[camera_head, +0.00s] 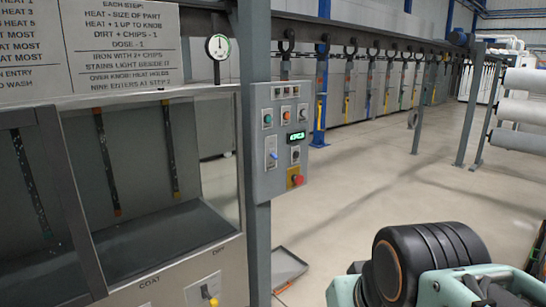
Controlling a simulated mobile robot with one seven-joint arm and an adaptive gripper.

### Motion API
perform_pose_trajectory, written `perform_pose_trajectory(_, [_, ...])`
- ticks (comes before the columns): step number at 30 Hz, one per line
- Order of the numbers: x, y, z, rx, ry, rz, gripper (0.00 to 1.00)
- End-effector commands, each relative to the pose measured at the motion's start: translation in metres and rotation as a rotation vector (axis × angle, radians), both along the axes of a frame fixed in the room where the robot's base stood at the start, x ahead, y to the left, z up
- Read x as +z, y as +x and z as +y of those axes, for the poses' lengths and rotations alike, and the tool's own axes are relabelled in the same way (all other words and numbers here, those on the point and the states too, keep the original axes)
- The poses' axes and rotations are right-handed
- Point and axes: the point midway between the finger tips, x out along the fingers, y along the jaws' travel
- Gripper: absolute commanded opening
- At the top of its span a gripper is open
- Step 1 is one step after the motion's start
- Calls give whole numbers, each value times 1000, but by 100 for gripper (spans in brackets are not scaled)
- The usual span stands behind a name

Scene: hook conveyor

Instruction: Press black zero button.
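A grey control panel (281,185) is fixed to a grey post left of the picture's middle. A small dark round control (295,154) sits on it below the lit green display (296,136); it may be the black zero button, but I cannot read its label. A teal button (267,119), a blue-handled switch (272,155) and a red mushroom button on a yellow plate (297,180) are on the same panel. My arm shows at the lower right, well apart from the panel. My gripper's fingers do not show.
A cabinet with an open bay (155,215) stands left of the panel, and a round gauge (218,46) is above it. A shallow tray (285,265) lies on the floor below the panel. Hooks (322,48) hang from the overhead rail. The floor right of the panel is mostly clear.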

Motion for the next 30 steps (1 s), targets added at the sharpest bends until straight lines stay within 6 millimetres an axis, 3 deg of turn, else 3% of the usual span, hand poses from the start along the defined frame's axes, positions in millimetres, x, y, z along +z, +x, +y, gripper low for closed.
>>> perform_pose_trajectory(1, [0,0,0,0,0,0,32])
perform_pose_trajectory(10, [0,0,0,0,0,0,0])
perform_pose_trajectory(30, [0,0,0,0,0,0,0])
